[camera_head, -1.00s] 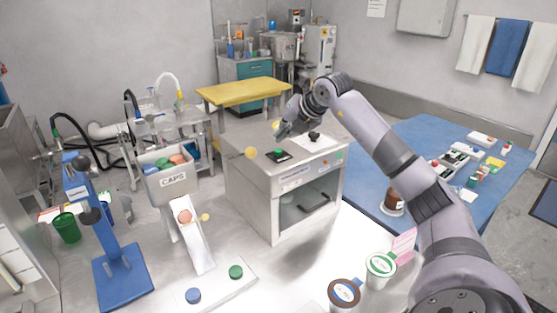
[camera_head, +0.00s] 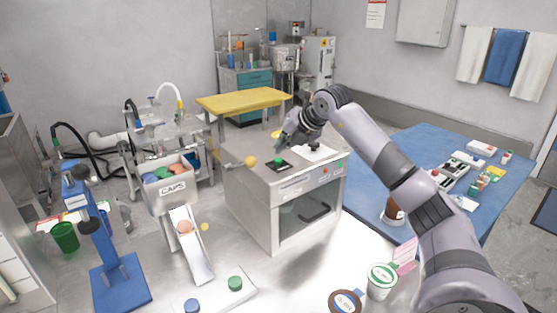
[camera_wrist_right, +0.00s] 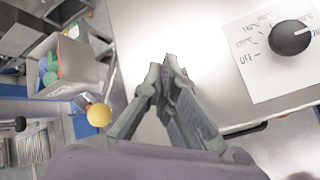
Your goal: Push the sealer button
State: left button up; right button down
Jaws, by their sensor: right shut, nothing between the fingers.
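The sealer is a steel box (camera_head: 262,190) with a glass front in the head view. Its green button (camera_head: 281,162) sits on a black base on the box top. My right gripper (camera_head: 281,143) is above the box top, just behind the button in the picture, and appears apart from it. In the right wrist view the gripper (camera_wrist_right: 168,60) is shut and empty, its fingertips over bare metal. The button cannot be made out in that view. My left gripper is not in view.
A black dial (camera_wrist_right: 289,38) on a white plate is right of the fingers in the wrist view. A yellow ball (camera_head: 250,161) sticks out left of the box. The CAPS bin (camera_head: 172,196) stands further left, and a blue table (camera_head: 425,140) is at right.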

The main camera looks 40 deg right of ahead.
jog(key=shift+f, duration=0.1)
dwell(0.4)
jog(key=shift+f+b, duration=0.3)
jog(key=shift+f, duration=0.1)
jog(key=shift+f+b, duration=0.4)
jog(key=shift+f, duration=0.1)
dwell(0.5)
jog(key=shift+r, duration=0.1)
jog(key=shift+r+p, duration=0.9)
jog(key=shift+r, duration=0.1)
notch_tip(320, 180, up, 6)
jog(key=p, duration=0.5)
